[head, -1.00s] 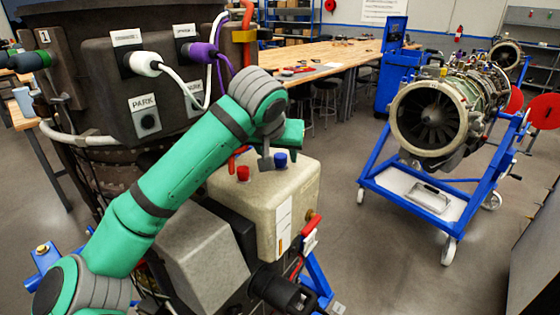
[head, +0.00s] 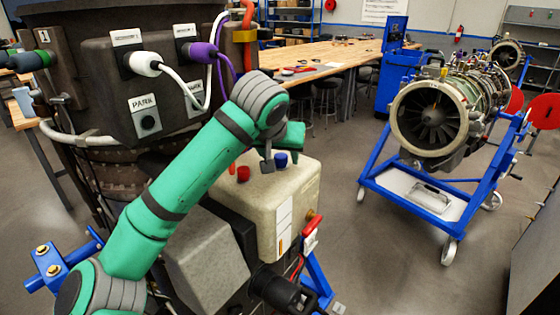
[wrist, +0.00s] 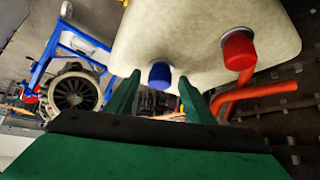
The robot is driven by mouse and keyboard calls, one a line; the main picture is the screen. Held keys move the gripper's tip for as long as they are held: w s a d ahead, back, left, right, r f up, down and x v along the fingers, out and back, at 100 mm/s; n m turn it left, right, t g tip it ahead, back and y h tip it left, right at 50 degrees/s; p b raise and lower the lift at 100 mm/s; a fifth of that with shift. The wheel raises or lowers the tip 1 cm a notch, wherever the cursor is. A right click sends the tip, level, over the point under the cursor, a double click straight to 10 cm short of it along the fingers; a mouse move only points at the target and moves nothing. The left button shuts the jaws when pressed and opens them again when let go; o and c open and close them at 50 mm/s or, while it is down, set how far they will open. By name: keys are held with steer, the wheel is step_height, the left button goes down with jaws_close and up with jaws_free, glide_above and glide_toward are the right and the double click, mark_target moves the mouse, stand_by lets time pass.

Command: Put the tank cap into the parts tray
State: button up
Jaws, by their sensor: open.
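A beige tank (head: 270,200) carries a red cap (head: 243,173) and a blue cap (head: 280,160) on its top; I cannot tell which one is the tank cap. My gripper (head: 267,164) is over the tank top, between the two caps in the head view. In the wrist view the open fingers (wrist: 158,82) are empty. The blue cap (wrist: 160,75) shows in the gap between the fingertips, apart from them as far as I can tell. The red cap (wrist: 238,50) is to the right, outside the fingers.
A blue wheeled stand (head: 375,180) holds a turbine (head: 430,118) at right, with a pale shelf (head: 400,185) below it. A dark housing (head: 85,90) with cables stands at left. An orange-red pipe (wrist: 270,95) passes near the red cap. The floor between tank and stand is clear.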

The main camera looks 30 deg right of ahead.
mark_target(281, 157)
steer(key=shift+s+d, duration=0.1)
steer(key=shift+s, duration=0.1)
jaws_close()
steer(key=shift+w+r, duration=0.1)
steer(key=shift+r, duration=0.7)
steer(key=shift+r, duration=0.75)
